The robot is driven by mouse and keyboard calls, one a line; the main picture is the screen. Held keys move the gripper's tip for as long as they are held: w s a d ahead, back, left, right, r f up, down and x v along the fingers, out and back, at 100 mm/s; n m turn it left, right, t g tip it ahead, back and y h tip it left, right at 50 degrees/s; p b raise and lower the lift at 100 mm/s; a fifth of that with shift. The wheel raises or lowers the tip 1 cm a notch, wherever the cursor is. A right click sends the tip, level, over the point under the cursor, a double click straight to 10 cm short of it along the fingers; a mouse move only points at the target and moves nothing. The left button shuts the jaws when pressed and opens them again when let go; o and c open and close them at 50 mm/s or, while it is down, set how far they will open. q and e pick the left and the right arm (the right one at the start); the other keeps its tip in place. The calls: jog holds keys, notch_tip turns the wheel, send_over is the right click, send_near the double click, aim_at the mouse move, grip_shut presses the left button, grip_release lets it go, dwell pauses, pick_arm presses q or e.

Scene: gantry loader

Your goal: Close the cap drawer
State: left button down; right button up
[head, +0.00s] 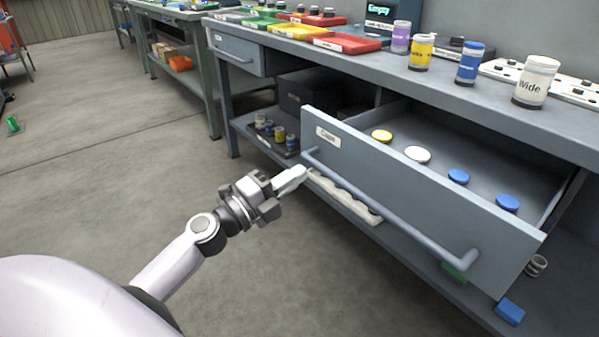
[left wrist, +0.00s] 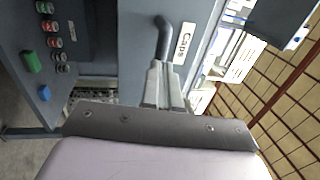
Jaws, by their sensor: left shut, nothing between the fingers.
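The cap drawer (head: 400,190) is pulled open from under the workbench. Its grey front carries a "Caps" label (head: 328,137) and a long bar handle (head: 390,212). My right gripper is not in view.
The bench top (head: 440,80) holds labelled jars, such as a blue one (head: 468,64), and coloured trays (head: 340,42). A second, shut drawer (head: 236,52) is at the left. A lower shelf (head: 262,142) holds small jars.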

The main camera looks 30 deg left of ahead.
pick_arm(q)
jog(key=shift+x, duration=0.85)
